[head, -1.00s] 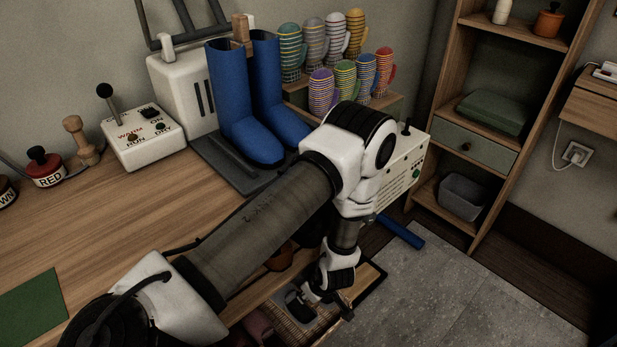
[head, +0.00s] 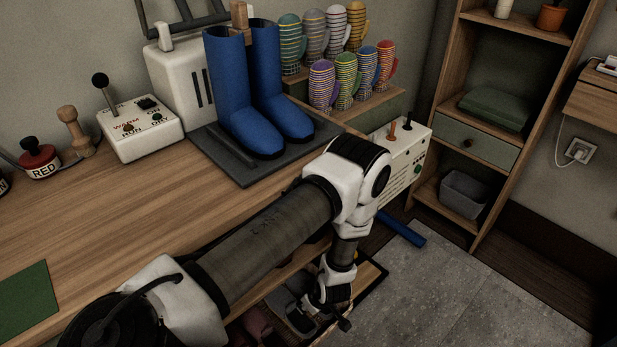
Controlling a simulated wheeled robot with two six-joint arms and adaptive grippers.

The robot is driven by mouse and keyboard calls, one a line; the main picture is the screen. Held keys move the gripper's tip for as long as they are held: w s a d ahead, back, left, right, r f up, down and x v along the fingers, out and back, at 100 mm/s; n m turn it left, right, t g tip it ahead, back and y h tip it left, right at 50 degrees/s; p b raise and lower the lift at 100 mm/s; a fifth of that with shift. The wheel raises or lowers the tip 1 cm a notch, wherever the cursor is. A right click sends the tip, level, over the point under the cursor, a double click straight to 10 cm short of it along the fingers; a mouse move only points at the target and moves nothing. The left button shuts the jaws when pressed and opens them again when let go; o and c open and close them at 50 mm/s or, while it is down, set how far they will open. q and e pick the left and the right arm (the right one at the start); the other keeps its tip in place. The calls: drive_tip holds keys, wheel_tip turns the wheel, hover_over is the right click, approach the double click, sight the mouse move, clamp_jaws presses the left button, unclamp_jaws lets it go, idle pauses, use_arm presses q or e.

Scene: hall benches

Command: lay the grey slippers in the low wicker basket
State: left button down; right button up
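My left arm reaches over the bench and down past its front edge. Its gripper (head: 337,317) is low, beside grey shapes that look like the slippers (head: 298,316), under the bench edge. The fingers are small and dark, so I cannot tell whether they are open or shut, or touch a slipper. The low wicker basket cannot be clearly made out; the arm and bench edge hide much of the space below. My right gripper is not in view.
Blue boots (head: 236,95) stand on a dark mat on the bench (head: 120,220). Striped mittens (head: 322,85) stand behind. A white control box (head: 400,155) is right of my arm. A wooden shelf (head: 480,190) stands at right. Grey floor (head: 440,290) is clear.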

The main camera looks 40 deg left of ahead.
use_arm(q)
drive_tip(key=shift+f, duration=0.2)
drive_tip(key=c, duration=0.9)
unclamp_jaws()
drive_tip(key=shift+o, duration=0.2)
drive_tip(key=shift+r, duration=0.1)
